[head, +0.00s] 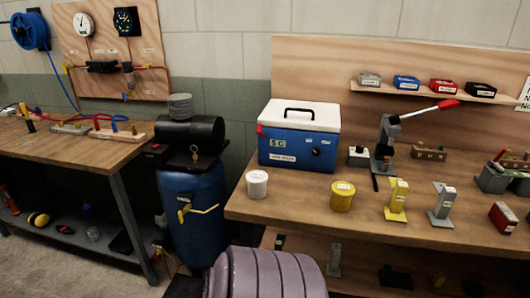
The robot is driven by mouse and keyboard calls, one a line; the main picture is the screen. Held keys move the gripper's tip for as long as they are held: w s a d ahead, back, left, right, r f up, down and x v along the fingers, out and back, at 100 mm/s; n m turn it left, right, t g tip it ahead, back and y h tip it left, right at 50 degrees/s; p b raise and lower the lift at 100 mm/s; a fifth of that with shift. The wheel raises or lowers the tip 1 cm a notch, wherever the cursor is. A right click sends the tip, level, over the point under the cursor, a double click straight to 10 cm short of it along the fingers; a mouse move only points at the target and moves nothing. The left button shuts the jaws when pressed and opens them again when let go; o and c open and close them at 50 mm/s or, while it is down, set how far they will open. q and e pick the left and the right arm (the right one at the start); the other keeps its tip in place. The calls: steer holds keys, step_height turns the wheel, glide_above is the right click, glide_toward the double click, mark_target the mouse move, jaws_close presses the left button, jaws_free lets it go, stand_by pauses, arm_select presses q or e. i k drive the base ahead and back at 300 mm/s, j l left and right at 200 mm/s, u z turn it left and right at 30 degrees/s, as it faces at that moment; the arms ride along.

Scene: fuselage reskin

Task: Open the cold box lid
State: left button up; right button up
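The cold box (297,151) stands on the right-hand wooden bench, near its left end. It has a blue body and a white lid (305,115) with a black handle on top. The lid lies flat on the body and looks shut. A small red part (260,130) shows at the lid's left front corner; I cannot tell its exact position. A green label reading 5 C and a round dark fitting are on the front. Neither of my grippers is in view.
A white tub (257,184) and a yellow tub (342,196) stand in front of the box. A grey lever press (385,150) with a red-tipped handle stands to its right. A blue compressor tank (193,215) stands left of the bench (300,212).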

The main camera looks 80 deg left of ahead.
mark_target(317, 117)
steer(key=k+u, duration=0.1)
steer(key=u, duration=2.3)
